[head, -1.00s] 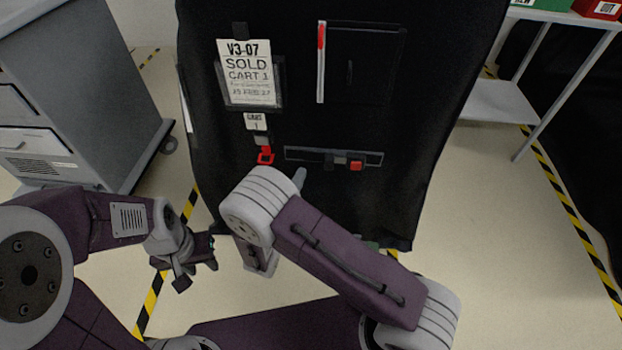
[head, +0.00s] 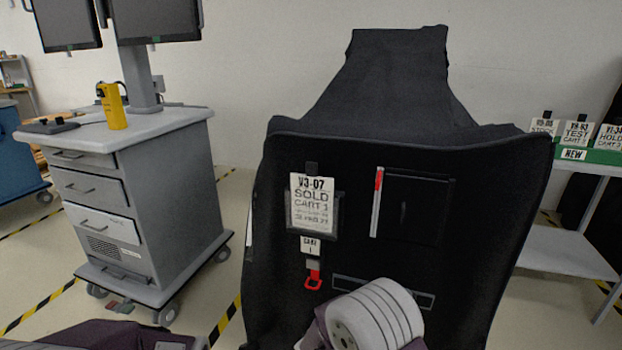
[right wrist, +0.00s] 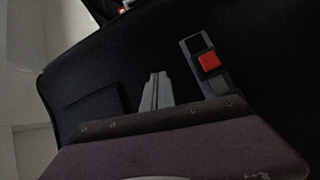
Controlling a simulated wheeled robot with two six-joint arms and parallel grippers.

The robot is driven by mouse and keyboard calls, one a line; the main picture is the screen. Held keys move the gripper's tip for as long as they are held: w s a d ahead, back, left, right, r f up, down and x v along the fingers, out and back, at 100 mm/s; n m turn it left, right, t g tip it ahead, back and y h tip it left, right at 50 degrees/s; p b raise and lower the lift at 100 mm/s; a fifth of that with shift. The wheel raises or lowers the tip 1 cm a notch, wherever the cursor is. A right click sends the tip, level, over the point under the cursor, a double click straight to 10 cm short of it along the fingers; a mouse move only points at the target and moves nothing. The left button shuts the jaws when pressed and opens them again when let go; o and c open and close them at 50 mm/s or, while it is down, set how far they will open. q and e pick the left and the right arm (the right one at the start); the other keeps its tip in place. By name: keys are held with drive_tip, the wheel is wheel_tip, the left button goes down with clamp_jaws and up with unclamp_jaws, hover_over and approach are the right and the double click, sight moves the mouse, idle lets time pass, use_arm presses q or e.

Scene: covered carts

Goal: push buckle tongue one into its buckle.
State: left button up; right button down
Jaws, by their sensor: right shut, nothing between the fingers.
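A red loop under a grey piece, seemingly the buckle tongue (head: 313,279), hangs below a small tag on the black cart cover (head: 285,215) in the head view. The buckle (right wrist: 209,62) shows in the right wrist view as a red square on a grey and dark strap. In the head view my right arm hides it. My right gripper (right wrist: 158,76) is shut and empty, its grey fingers left of the buckle and apart from it in the picture. Whether it touches the cover cannot be told. My left gripper is out of view.
A sign (head: 312,203) and a dark pocket (head: 415,208) with a red-tipped strip (head: 376,202) are on the cover. A grey drawer cart (head: 150,200) stands left, a shelf table (head: 570,250) right. Floor shows between the carts.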

drive_tip(key=s+d+m+g, duration=0.4)
drive_tip(key=s+d+g, duration=0.15)
drive_tip(key=d, duration=0.25)
drive_tip(key=s+d+f+m+g+y, duration=0.2)
drive_tip(key=s+g, duration=0.1)
drive_tip(key=s, duration=0.4)
drive_tip(key=s+d+f+m+g+y, duration=0.1)
drive_tip(key=s+d+f+g+y, duration=0.15)
drive_tip(key=s, duration=0.35)
drive_tip(key=s+a+f+t+y, duration=0.1)
drive_tip(key=s+a+f+y, duration=0.15)
drive_tip(key=a+y, duration=0.35)
drive_tip(key=s+a+f+y, duration=0.2)
drive_tip(key=a+f+y, duration=0.2)
drive_tip(key=a, duration=0.4)
drive_tip(key=w+a+r+n+p, duration=0.1)
drive_tip(key=r+p, duration=1.7)
drive_tip(key=w+a+r+n+t+p, duration=0.1)
drive_tip(key=w+r+p, duration=0.1)
drive_tip(key=r+p, duration=1.7)
drive_tip(key=shift+a+n+t, duration=0.15)
drive_tip(key=shift+n+t, duration=0.15)
